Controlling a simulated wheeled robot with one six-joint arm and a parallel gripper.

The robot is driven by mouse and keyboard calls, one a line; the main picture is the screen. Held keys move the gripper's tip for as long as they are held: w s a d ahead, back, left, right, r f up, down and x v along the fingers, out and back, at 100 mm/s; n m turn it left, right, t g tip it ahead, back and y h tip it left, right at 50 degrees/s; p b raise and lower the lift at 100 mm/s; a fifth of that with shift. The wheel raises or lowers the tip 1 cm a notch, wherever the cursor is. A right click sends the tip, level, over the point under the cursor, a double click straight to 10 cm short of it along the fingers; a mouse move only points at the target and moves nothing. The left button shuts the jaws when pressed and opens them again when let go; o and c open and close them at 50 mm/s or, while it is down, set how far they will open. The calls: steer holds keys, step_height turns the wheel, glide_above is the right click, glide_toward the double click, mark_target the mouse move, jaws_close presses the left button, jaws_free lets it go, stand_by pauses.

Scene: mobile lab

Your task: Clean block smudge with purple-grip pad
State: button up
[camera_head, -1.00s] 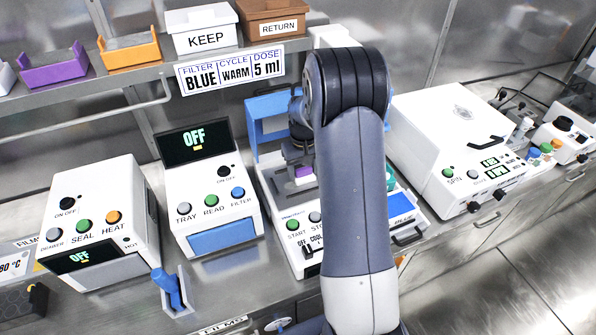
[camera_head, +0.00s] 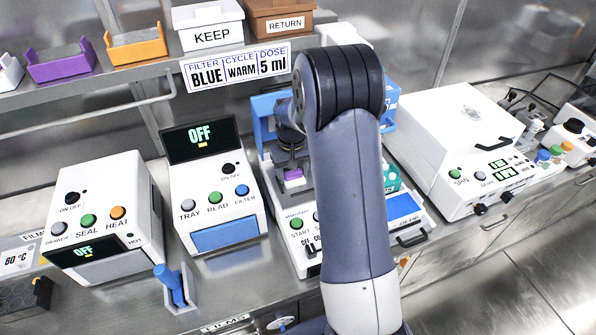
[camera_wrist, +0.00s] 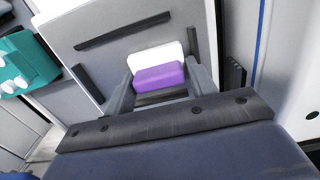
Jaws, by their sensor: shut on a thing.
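The pad with a purple grip (camera_wrist: 160,76) and a white pad part (camera_wrist: 156,57) is between the fingers of my gripper (camera_wrist: 160,82) in the wrist view. My gripper is shut on the purple grip. In the head view the purple grip (camera_head: 293,174) shows just left of my arm, below my gripper (camera_head: 293,165), over the grey block area of the blue-framed machine (camera_head: 268,103). In the wrist view a flat grey plate (camera_wrist: 110,50) with dark strips lies beyond the pad. I cannot make out a smudge, nor whether the pad touches the plate.
A teal rack (camera_wrist: 28,65) stands left of the plate in the wrist view. In the head view a white reader (camera_head: 215,190) and a sealer (camera_head: 105,215) stand left, and a white spinner (camera_head: 450,140) right. A blue-handled tool (camera_head: 172,285) stands in front.

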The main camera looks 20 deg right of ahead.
steer(key=shift+a+r, duration=0.1)
steer(key=shift+a, duration=0.65)
steer(key=shift+w+d, duration=0.1)
steer(key=shift+d, duration=0.05)
steer(key=shift+d+r, duration=0.3)
steer(key=shift+d, duration=0.45)
steer(key=shift+d+f, duration=0.15)
steer(key=shift+d, duration=0.95)
steer(key=shift+d+f, duration=0.1)
steer(key=shift+d, duration=1)
steer(key=shift+r+p, duration=1.9)
steer(key=shift+r, duration=1.1)
